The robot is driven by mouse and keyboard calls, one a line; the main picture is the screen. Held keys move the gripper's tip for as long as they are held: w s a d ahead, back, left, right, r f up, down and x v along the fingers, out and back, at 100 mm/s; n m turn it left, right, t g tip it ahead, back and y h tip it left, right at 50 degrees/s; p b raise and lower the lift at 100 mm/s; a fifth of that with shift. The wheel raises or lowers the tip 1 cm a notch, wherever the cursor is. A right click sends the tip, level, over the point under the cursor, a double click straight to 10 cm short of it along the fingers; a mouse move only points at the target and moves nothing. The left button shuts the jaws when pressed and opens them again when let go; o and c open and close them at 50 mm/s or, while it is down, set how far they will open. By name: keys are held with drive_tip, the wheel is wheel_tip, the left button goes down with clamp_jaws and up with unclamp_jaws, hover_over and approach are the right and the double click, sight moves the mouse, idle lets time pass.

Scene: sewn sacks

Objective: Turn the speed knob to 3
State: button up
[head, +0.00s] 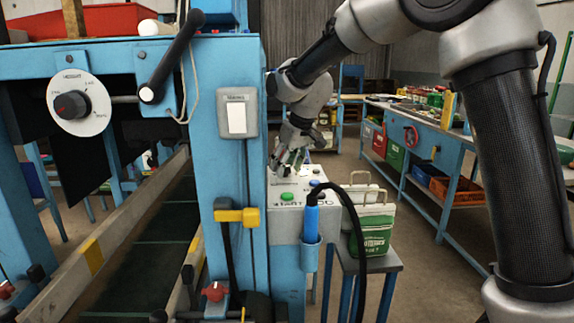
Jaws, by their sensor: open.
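The dial's marks are too small to read, so I cannot tell the setting. My gripper (290,163) is open, beyond the blue post and above the grey control box. It is well to the right of the knob and apart from it. The post's edge and the small size in view make its fingers hard to see.
A black lever (172,58) slants beside the dial. The blue post (236,178) with a white switch (237,117) stands between dial and gripper. The grey box (288,222) bears a green button (287,197). A blue-handled tool (311,220) with a black cable hangs in front.

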drive_tip(key=v, duration=1.2)
